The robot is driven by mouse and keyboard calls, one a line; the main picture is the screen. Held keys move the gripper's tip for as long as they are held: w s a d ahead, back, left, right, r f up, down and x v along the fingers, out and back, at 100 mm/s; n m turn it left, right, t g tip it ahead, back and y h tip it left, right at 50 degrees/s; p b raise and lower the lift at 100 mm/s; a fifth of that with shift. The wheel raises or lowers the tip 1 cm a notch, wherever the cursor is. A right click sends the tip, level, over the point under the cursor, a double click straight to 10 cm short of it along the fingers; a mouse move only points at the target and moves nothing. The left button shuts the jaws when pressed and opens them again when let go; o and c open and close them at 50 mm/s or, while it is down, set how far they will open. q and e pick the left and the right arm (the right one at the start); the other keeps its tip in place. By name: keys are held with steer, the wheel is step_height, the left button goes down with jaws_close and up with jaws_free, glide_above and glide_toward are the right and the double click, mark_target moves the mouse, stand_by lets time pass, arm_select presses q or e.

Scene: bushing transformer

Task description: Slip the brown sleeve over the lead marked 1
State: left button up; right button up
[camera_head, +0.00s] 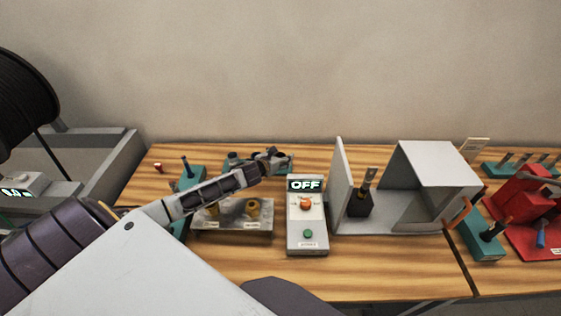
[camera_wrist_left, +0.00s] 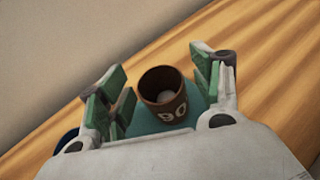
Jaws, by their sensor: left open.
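The brown sleeve (camera_wrist_left: 163,92) is an open-topped cup shape with pale characters on its side, perhaps "80". In the left wrist view it stands upright on a teal base (camera_wrist_left: 203,104), between the green-padded fingers of my left gripper (camera_wrist_left: 158,82). The fingers are open, with gaps on both sides of the sleeve. In the head view my left gripper (camera_head: 272,160) is over the back of the table and hides the sleeve. A dark block with an upright brown-tipped lead (camera_head: 367,183) stands in the grey housing; no mark 1 is readable. My right gripper is not in view.
A grey tray (camera_head: 232,222) with yellow-brown pieces lies below my left forearm. A control box (camera_head: 307,240) reading OFF stands beside it. The grey housing's walls (camera_head: 436,165) rise at right. Further right are teal stands (camera_head: 486,247) and a red device (camera_head: 520,207).

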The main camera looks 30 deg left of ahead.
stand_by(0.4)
arm_select(q)
steer(key=c, duration=0.9)
steer(key=shift+o, duration=0.2)
steer(key=shift+r, duration=0.2)
step_height(320, 180, up, 10)
steer(key=b, duration=0.1)
steer(key=shift+f, duration=0.2)
steer(key=shift+r, duration=0.2)
stand_by(0.5)
steer(key=shift+r+p, duration=0.5)
steer(key=shift+r, duration=1.55)
